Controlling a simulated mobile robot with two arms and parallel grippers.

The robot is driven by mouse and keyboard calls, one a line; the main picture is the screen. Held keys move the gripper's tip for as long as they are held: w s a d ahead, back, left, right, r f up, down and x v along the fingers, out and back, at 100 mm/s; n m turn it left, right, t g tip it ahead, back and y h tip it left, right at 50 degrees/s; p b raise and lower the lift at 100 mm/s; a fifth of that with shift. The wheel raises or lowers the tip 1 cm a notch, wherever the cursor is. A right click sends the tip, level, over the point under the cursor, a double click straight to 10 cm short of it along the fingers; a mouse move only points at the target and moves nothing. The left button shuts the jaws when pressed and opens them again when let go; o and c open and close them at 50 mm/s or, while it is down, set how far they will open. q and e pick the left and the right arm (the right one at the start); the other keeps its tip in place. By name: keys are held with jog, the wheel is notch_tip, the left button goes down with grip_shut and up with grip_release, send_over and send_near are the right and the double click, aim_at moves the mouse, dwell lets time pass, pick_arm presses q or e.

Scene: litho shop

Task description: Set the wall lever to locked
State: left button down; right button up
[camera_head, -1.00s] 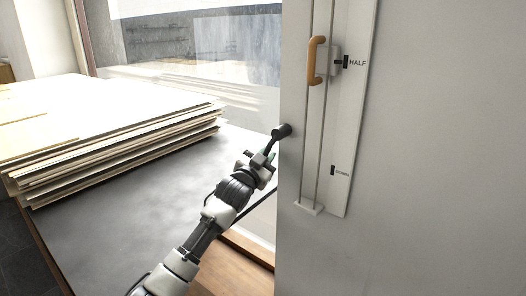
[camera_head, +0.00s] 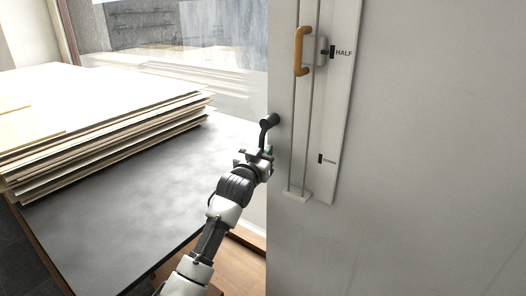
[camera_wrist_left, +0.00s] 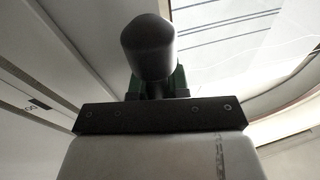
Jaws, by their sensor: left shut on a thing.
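The wall lever (camera_head: 264,132) is a dark rod with a thick round hub (camera_head: 270,120) at the left edge of the grey wall. The rod hangs down from the hub, almost vertical. My left gripper (camera_head: 262,152) is shut on the lever's lower end. In the left wrist view a dark rounded cylinder of the lever (camera_wrist_left: 148,45) stands in front of the green-edged fingers and hides most of them. No marking for locked is readable near the lever. My right gripper is not in view.
A slider with an orange handle (camera_head: 299,52) sits on rails on the wall panel, at the HALF mark. A dark table (camera_head: 120,225) with stacked boards (camera_head: 110,140) stands left. The grey wall (camera_head: 430,150) fills the right.

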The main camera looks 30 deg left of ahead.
pick_arm(q)
jog(key=shift+f, duration=0.1)
jog(key=c, duration=1.1)
grip_release()
jog(key=s+d+f+b, duration=0.1)
jog(key=s+b, duration=0.2)
jog(key=s, duration=0.7)
jog(key=shift+s+f, duration=0.15)
jog(key=shift+s, duration=0.2)
jog(key=shift+d, duration=0.1)
